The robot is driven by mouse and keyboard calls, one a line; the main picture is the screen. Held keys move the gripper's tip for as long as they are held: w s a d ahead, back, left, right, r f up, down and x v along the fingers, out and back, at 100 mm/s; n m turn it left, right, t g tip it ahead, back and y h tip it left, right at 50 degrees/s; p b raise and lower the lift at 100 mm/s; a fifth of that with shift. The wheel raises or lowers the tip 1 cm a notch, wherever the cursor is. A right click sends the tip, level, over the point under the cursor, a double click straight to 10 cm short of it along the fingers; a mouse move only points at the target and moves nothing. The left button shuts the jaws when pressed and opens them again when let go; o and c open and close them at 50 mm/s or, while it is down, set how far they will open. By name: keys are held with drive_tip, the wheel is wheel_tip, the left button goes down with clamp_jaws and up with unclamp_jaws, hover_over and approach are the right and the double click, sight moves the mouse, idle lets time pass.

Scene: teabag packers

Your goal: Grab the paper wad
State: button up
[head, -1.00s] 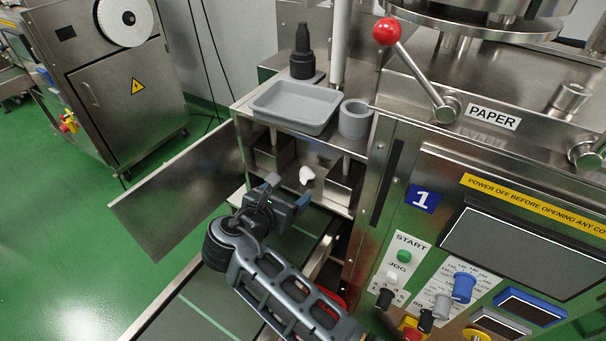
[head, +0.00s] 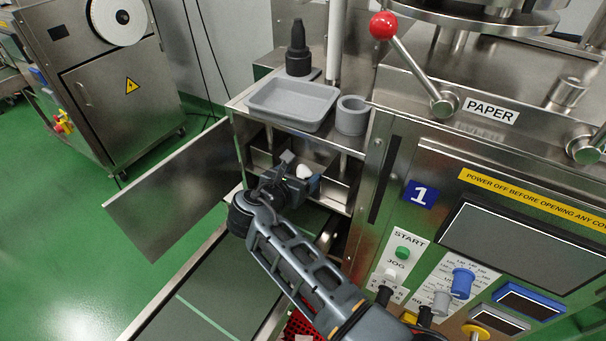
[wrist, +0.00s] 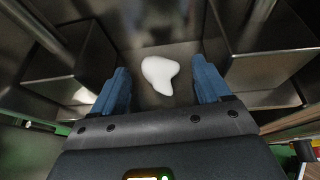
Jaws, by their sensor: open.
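The paper wad (wrist: 160,74) is a small white lump. In the wrist view it lies on the metal surface between two metal blocks, just ahead of the gap between my fingers. In the head view the wad (head: 304,171) shows inside the open compartment of the machine, partly behind my gripper. My gripper (wrist: 161,88) has blue fingers, spread open on either side of the wad, with nothing visibly held. In the head view my gripper (head: 301,182) reaches into the compartment opening.
Metal blocks stand left (wrist: 62,75) and right (wrist: 255,45) of my fingers. The open door (head: 170,190) hangs to the left of the compartment. A grey tray (head: 292,104) and a grey ring (head: 352,115) sit on the shelf above. A conveyor (head: 215,285) runs below.

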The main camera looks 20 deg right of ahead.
drive_tip(key=shift+c, duration=0.3)
drive_tip(key=c, duration=1)
drive_tip(key=shift+r, duration=0.1)
drive_tip(key=shift+c, duration=0.2)
